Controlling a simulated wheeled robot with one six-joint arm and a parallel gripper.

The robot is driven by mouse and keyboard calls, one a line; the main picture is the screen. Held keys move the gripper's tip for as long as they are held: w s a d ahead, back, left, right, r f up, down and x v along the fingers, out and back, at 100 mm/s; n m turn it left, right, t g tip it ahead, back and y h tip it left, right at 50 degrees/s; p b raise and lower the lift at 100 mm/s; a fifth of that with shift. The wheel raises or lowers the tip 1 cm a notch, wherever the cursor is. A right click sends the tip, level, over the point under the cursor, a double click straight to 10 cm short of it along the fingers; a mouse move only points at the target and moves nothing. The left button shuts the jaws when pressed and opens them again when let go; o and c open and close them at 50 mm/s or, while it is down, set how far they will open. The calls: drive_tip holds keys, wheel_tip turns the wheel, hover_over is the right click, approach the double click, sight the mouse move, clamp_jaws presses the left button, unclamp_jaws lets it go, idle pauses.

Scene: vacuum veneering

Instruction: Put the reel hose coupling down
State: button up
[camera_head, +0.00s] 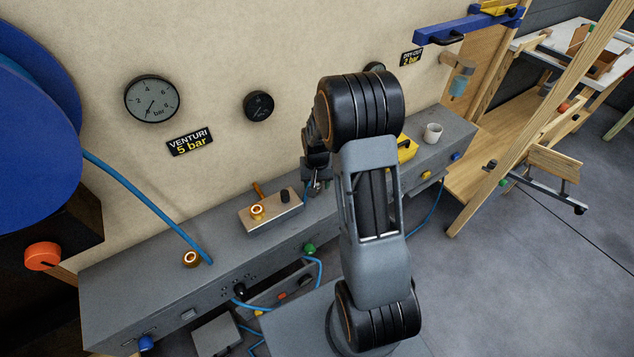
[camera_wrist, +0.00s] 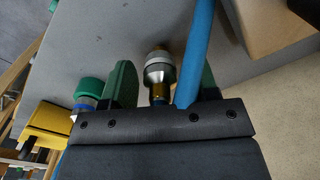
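My gripper (camera_head: 318,172) hangs low over the grey bench top, partly behind my own arm in the head view. In the wrist view its two green fingers (camera_wrist: 165,88) stand apart. A silver and brass coupling (camera_wrist: 158,75) shows between them, with a visible gap to the left finger. A blue hose (camera_wrist: 197,45) runs beside it, in front of the right finger. I cannot tell whether the coupling rests on the bench. In the head view the blue reel hose (camera_head: 150,205) runs from the blue reel (camera_head: 35,125) down to the bench, beside a brass fitting (camera_head: 190,259).
The grey bench (camera_head: 130,285) runs along the wall. A tan block (camera_head: 270,212) with a brass fitting and dark knob sits left of my gripper. A yellow item (camera_head: 406,147) and a white cup (camera_head: 432,133) stand to the right. Bare bench lies at the left.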

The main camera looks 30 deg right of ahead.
drive_tip(key=shift+w+r+p, duration=0.1)
drive_tip(key=shift+r+p, duration=0.35)
drive_tip(key=shift+r, duration=0.25)
wheel_tip(320, 180, up, 11)
drive_tip(key=shift+f, duration=0.1)
drive_tip(key=s+a+r+n+t, duration=0.2)
drive_tip(key=s+a+r, duration=0.2)
drive_tip(key=s, duration=0.4)
drive_tip(key=s+a+r+n+t, duration=0.1)
drive_tip(key=s+a+r+n, duration=0.2)
drive_tip(key=s+a+r, duration=0.2)
drive_tip(key=shift+s+a+t, duration=0.25)
drive_tip(key=shift+s+t, duration=0.15)
drive_tip(key=shift+s, duration=1.25)
